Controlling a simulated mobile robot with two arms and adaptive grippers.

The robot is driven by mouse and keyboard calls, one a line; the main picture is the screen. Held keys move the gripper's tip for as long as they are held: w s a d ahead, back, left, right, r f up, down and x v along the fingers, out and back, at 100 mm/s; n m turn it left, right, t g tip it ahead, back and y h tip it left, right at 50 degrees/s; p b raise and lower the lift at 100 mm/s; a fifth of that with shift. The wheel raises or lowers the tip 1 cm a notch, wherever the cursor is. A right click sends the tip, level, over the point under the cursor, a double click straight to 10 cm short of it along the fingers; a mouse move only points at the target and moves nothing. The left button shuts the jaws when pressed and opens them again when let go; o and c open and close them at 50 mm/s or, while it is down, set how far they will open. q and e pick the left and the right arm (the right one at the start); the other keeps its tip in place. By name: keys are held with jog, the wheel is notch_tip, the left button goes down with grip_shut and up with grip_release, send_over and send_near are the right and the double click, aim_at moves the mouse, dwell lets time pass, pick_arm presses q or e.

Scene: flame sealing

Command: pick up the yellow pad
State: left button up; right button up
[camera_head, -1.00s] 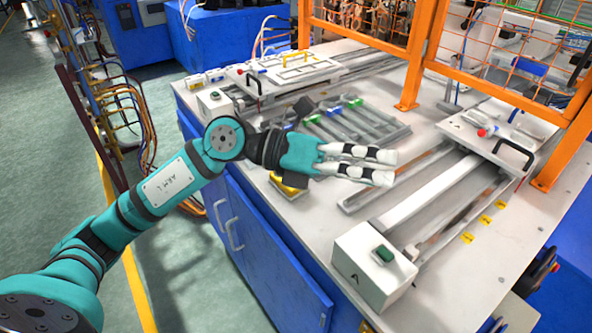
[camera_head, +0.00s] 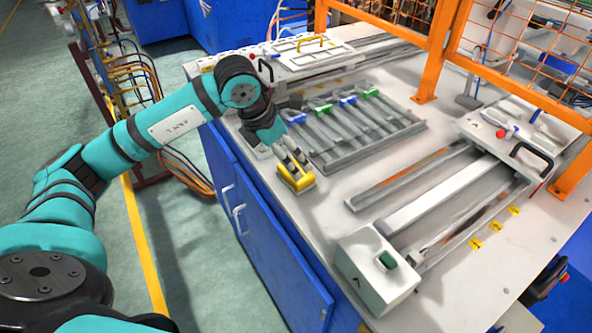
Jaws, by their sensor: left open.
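The yellow pad (camera_head: 295,181) is a small block on the white tabletop near the cabinet's left front edge. My left gripper (camera_head: 294,164) points down at it from above and behind. Its two fingers are apart, and their tips overlap the pad's upper part in the picture. I cannot tell whether they touch it. The fingers hide some of the pad's top. My right gripper is not in view.
A grey rack (camera_head: 365,150) with several blue- and green-ended bars lies just right of the pad. A white box with a green button (camera_head: 375,265) stands at the table's front. An orange mesh fence (camera_head: 520,65) closes the back right. Bare tabletop lies in front of the pad.

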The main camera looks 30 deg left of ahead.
aim_at(307, 183)
pick_arm(q)
jog(key=shift+x, duration=1.25)
jog(key=shift+d+f+p, duration=0.2)
jog(key=shift+f+p, duration=0.05)
jog(key=shift+p, duration=0.3)
jog(key=p+x, duration=0.1)
jog(key=x, duration=0.2)
jog(key=shift+d+f+p, duration=0.15)
jog(key=shift+f+p, duration=0.1)
jog(key=shift+p, duration=0.15)
jog(key=shift+w+d+f, duration=0.1)
jog(key=shift+w+f, duration=0.15)
jog(key=shift+f, duration=0.25)
jog(key=c, duration=1.1)
